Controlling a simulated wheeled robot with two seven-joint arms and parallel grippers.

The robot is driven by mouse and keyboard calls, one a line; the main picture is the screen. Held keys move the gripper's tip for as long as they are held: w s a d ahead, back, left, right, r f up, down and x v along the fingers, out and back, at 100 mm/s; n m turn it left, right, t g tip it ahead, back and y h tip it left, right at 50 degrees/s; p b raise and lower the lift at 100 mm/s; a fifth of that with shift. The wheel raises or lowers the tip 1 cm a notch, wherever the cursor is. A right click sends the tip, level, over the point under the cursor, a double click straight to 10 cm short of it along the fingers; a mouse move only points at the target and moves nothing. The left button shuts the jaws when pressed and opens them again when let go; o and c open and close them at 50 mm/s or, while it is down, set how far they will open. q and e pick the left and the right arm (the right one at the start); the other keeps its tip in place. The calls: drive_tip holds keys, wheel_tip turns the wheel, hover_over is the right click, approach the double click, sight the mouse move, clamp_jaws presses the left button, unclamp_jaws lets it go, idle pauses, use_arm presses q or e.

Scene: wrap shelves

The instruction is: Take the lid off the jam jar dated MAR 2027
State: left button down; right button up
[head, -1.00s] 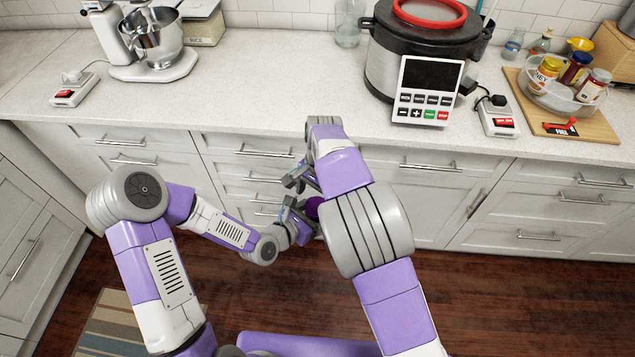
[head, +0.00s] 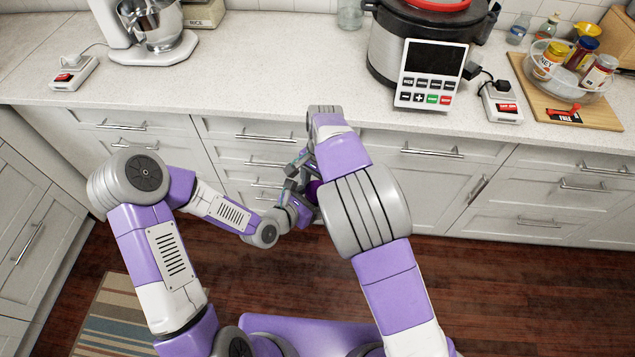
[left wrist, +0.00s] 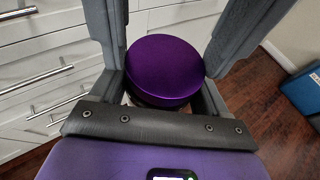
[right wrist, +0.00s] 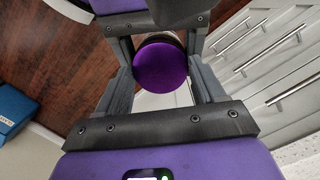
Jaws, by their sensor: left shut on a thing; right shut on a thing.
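A round purple-ended jar (head: 312,189) is held between my two grippers, low in front of the drawers, mostly hidden by my right arm. My left gripper (head: 292,203) is shut on it; the left wrist view shows a flat purple disc (left wrist: 165,67) with a darker rim between the fingers. My right gripper (head: 299,172) is shut on it from the opposite side; the right wrist view shows a smaller purple disc (right wrist: 160,67). I cannot tell which disc is the lid, or whether lid and jar are apart. No date is readable.
The counter (head: 250,75) above holds a mixer (head: 155,25), a large cooker (head: 410,50) with a control panel, power strips, and a clear round bin (head: 568,75) of jars on a wooden board (head: 600,115). Closed drawers (head: 250,150) stand close behind my grippers.

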drive_tip(key=n, duration=0.3)
drive_tip(key=shift+a+r, duration=0.15)
drive_tip(key=shift+a, duration=0.25)
drive_tip(key=o, duration=1)
drive_tip(key=shift+w, duration=0.1)
drive_tip(key=shift+o, duration=0.8)
drive_tip(key=shift+d, duration=0.1)
drive_tip(key=shift+d, duration=0.1)
